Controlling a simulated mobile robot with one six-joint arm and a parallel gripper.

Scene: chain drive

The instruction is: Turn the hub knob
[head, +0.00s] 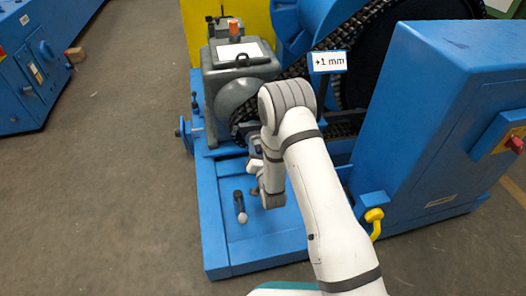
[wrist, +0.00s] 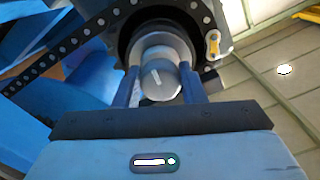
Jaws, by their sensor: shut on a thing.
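The hub knob (wrist: 160,80) is a round silvery knob with a light line mark on its face, seen in the wrist view at the centre of a dark chain wheel (wrist: 128,38). My gripper (wrist: 165,88) has one blue finger on each side of the knob and is shut on it. In the head view my white arm reaches forward and hides the knob; part of my gripper (head: 256,155) shows at the left of the wrist. The chain (head: 328,42) runs up to the right from the wheel.
A grey gearbox (head: 236,70) stands behind on the blue base (head: 235,250). A "+1 mm" sign (head: 328,61) stands above the chain. A large blue cabinet (head: 425,120) is close on the right.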

